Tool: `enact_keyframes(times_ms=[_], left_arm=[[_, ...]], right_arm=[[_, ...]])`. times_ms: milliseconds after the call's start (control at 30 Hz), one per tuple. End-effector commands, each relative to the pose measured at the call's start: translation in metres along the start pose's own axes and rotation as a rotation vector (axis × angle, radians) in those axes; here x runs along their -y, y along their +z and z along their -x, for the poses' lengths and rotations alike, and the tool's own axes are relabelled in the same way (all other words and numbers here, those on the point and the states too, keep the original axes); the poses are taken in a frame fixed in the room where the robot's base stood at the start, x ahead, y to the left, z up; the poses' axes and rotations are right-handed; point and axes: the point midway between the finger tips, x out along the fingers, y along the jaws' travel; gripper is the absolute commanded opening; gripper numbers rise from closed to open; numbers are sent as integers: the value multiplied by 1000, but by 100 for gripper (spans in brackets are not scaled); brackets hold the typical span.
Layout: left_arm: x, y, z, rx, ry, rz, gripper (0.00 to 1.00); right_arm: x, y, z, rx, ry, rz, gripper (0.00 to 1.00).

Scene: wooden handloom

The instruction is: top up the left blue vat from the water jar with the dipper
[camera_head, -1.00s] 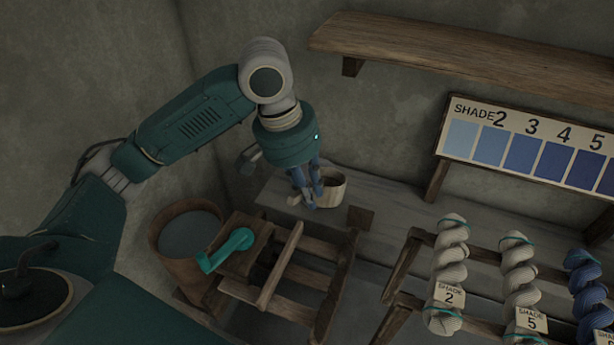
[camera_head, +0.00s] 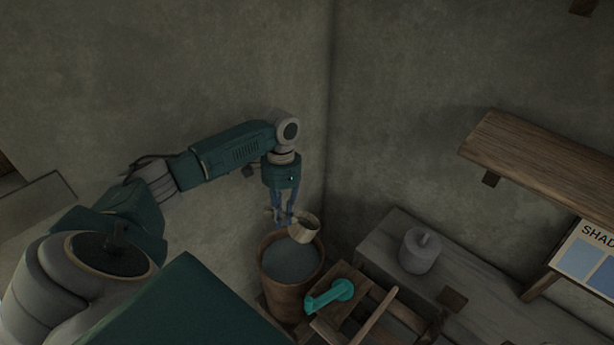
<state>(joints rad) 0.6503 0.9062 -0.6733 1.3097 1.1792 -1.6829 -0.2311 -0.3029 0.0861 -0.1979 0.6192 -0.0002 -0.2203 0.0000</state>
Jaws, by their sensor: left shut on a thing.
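My left gripper (camera_head: 283,219) is shut on the dipper, a small pale wooden cup (camera_head: 306,233) with a dark mouth, beside and right of the fingers. Its handle is mostly hidden by the fingers. The dipper is over the far rim of a round brown vessel (camera_head: 281,298), which looks like the water jar and holds grey liquid (camera_head: 290,260). I cannot tell whether the cup touches the rim or holds water. No vat with blue liquid can be made out. My right gripper is out of view.
A teal crank (camera_head: 330,295) on a wooden frame (camera_head: 372,318) stands close right of the vessel. A grey knobbed object (camera_head: 420,252) sits on the bench (camera_head: 385,240). A wooden shelf (camera_head: 540,165) and shade chart (camera_head: 590,262) are at right. Walls form a corner behind.

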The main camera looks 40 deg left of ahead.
Motion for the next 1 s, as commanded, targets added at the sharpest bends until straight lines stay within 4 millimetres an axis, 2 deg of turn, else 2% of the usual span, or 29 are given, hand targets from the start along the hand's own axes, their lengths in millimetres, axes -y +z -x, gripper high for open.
enact_keyframes(times_ms=[33, 167, 900, 1000], left_arm=[[3, 5, 0, 6, -1, -4, 0], [7, 8, -8, 10, -4, -15, 0], [19, -2, -79, 8, -5, -14, 0], [19, -3, -88, 10, -2, -15, 0]], right_arm=[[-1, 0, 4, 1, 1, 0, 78], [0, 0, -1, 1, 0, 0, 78], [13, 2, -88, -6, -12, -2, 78], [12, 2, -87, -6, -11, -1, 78]])
